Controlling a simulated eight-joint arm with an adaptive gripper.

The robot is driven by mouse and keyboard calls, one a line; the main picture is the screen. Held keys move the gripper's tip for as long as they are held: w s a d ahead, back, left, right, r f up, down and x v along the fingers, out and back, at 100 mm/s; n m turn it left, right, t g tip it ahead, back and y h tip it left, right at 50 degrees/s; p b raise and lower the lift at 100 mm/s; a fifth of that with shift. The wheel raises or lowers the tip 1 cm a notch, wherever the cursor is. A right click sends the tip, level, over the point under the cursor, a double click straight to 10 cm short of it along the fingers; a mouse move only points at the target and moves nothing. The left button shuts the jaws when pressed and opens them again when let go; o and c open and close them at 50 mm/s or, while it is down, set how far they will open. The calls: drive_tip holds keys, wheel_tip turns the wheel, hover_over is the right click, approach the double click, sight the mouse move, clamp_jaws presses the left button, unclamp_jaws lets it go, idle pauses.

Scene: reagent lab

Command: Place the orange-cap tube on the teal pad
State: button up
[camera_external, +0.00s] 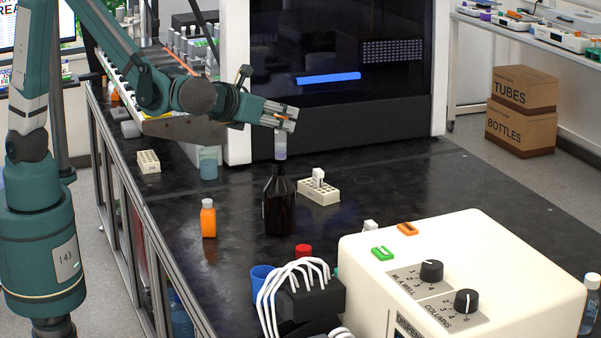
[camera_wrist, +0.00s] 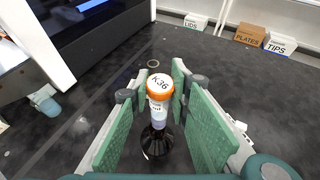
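The orange-cap tube (camera_wrist: 160,86) is upright between the two green finger pads in the wrist view, with "K36" on top of its cap. My gripper (camera_wrist: 157,92) is closed around the tube near the cap. In the external view my gripper (camera_external: 284,117) is over the bench, and the clear lower part of the tube (camera_external: 280,147) hangs below the fingers. The tube appears just above or in front of a dark brown bottle (camera_external: 279,205); I cannot tell the exact gap. I cannot make out a teal pad in either view.
A white rack (camera_external: 319,192) stands right of the bottle. A cream dispenser (camera_external: 470,270) fills the front right. The black bench (camera_external: 400,185) is clear at right.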

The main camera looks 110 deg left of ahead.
drive_tip(key=w+d+f+m+t+h+p, duration=0.1)
drive_tip(key=w+d+m+t+h, duration=0.15)
drive_tip(key=w+d, duration=0.95)
drive_tip(key=w+d+m+t+h+p, duration=0.1)
drive_tip(key=w+d+m+t, duration=0.2)
drive_tip(key=w+d, duration=0.9)
wheel_tip(320, 180, down, 5)
drive_tip(key=w+a, duration=0.2)
drive_tip(key=shift+w+a, duration=0.15)
drive_tip(key=shift+f, duration=0.2)
wheel_tip(320, 180, down, 6)
drive_tip(key=shift+b, duration=0.4)
drive_tip(key=shift+f+b, duration=0.35)
drive_tip(key=shift+f, duration=1.55)
drive_tip(key=shift+f, duration=0.15)
